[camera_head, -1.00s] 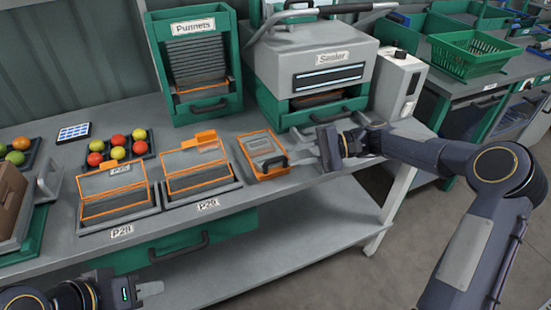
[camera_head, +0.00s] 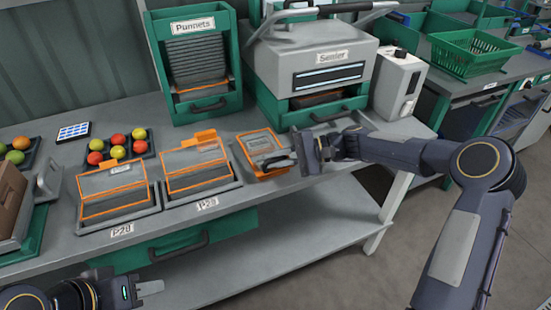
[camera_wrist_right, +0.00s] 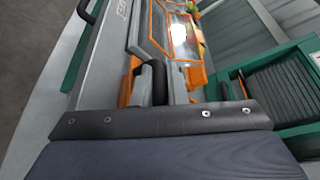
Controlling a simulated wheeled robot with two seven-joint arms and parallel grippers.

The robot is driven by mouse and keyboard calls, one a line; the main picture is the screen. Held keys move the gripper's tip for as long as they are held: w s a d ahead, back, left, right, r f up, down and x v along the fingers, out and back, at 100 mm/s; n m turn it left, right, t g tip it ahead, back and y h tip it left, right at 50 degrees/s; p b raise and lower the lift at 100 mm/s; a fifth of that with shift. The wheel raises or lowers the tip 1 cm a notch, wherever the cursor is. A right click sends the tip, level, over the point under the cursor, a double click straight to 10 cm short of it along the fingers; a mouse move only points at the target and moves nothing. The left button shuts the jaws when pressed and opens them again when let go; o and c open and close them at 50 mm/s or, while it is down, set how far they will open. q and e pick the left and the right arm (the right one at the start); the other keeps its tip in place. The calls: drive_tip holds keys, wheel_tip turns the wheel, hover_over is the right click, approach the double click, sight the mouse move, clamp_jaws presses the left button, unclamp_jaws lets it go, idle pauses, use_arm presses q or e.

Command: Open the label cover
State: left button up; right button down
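The label cover (camera_head: 257,142) is a small orange-framed lid with a grey panel and a black handle. It is on the bench in front of the sealer. My right gripper (camera_head: 284,158) is at the cover's near right side. In the right wrist view the black handle (camera_wrist_right: 157,82) lies between the two grey fingers (camera_wrist_right: 158,90) and fills the gap between them; the gripper looks shut on it. The cover looks closed or nearly so. My left gripper (camera_head: 150,287) is low at the lower left, away from the bench objects; its finger gap is not clear.
Two orange-framed clear-lidded trays (camera_head: 119,192) (camera_head: 197,166) stand left of the cover. The sealer (camera_head: 318,75) and punnet rack (camera_head: 199,70) are behind. Tomatoes (camera_head: 118,147) sit in a dark tray at the left. The bench's front edge runs close below the cover.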

drive_tip(key=shift+r+p, duration=0.4)
drive_tip(key=shift+p, duration=0.1)
drive_tip(key=w+a+r+m+g+h+p, duration=0.1)
drive_tip(key=w+r+m+p, duration=0.3)
drive_tip(key=r+p, duration=0.4)
drive_tip(key=shift+w+a+r+g+h+p, duration=0.35)
drive_tip(key=shift+w+g+p, duration=0.2)
drive_tip(key=shift+p, duration=1.95)
